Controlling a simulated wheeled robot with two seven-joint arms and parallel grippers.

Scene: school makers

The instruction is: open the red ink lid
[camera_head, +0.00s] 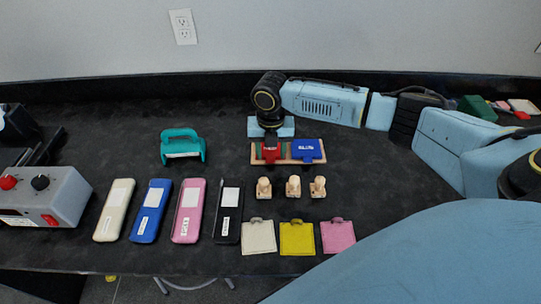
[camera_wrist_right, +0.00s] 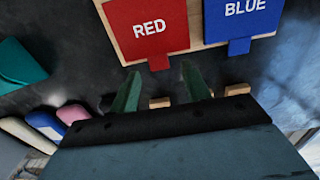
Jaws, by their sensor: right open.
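The red ink pad's lid (camera_head: 269,155), marked RED, lies shut on a wooden tray (camera_head: 290,161) left of the blue ink pad (camera_head: 307,149). The wrist view shows the red lid (camera_wrist_right: 147,28) and its small tab (camera_wrist_right: 159,63) at its near edge. My right gripper (camera_head: 270,146) reaches in from the back right and partly hides the red lid in the head view. In the wrist view its two dark green fingers (camera_wrist_right: 161,88) are apart and empty, just below the tab. I cannot tell whether they touch it. My left gripper is not in view.
Three wooden stamps (camera_head: 293,186) stand just in front of the tray, with white, yellow (camera_head: 297,238) and pink tags nearer the edge. Several long cases (camera_head: 187,211) lie to the left. A teal tool (camera_head: 182,146) and a grey control box (camera_head: 48,196) stand farther left.

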